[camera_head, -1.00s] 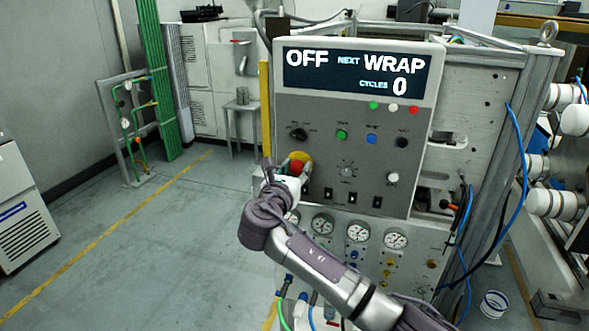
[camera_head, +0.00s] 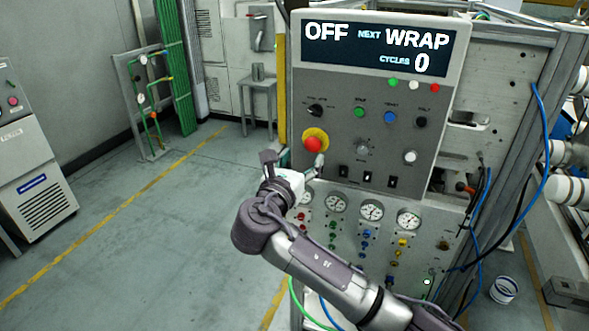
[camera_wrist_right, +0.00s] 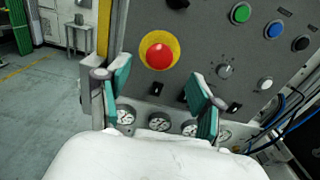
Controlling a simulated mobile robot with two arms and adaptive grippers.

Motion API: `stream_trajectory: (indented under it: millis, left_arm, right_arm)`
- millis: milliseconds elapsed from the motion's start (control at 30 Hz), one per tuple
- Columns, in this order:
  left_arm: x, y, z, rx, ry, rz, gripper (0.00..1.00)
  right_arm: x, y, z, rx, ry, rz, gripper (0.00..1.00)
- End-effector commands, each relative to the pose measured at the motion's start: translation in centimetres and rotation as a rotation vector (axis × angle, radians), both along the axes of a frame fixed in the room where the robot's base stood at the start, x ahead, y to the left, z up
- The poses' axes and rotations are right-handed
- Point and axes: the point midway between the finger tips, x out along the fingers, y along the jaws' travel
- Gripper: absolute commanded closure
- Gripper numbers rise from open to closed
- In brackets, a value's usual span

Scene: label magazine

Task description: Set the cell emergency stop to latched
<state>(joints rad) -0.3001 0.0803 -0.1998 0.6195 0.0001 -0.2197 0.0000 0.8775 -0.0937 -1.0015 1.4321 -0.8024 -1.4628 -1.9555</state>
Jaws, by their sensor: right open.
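The emergency stop is a red mushroom button (camera_head: 313,143) on a yellow round plate, at the lower left of the grey control panel (camera_head: 385,140). It also shows in the right wrist view (camera_wrist_right: 159,56), above and between my fingers. I cannot tell from its height whether it is latched. My right gripper (camera_head: 293,160) is open and empty, just below and in front of the button, apart from it. In the right wrist view its two teal-padded fingers (camera_wrist_right: 155,84) stand wide apart. The panel display (camera_head: 378,48) reads OFF, NEXT WRAP, CYCLES 0. My left gripper is not in view.
A black selector knob (camera_head: 315,110) sits above the stop, with green (camera_head: 359,112), blue (camera_head: 390,116) and black buttons to its right. Black rocker switches (camera_head: 343,171) and gauges (camera_head: 372,210) lie below. Blue hoses (camera_head: 541,150) hang at the right. Floor at left is open.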

Motion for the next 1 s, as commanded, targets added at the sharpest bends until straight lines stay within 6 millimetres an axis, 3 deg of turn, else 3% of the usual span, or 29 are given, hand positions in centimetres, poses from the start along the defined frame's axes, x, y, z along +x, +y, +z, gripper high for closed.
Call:
stream_trajectory:
  millis: [100,300,733,867,1000]
  left_arm:
    - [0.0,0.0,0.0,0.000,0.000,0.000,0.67]
    - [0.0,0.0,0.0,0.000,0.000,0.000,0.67]
    - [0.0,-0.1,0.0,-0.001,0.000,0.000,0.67]
    - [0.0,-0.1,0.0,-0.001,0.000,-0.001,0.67]
    - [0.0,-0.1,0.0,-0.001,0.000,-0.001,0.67]
  right_arm:
    - [-2.2,0.7,0.0,0.003,0.000,0.002,0.34]
    - [-4.1,1.4,0.0,0.001,0.000,0.000,0.34]
    - [-4.2,1.3,-0.6,0.009,0.009,0.000,0.34]
    - [-3.0,0.6,-4.5,0.085,0.068,0.004,0.34]
    - [-1.6,-1.0,-12.8,0.268,0.184,0.001,0.34]
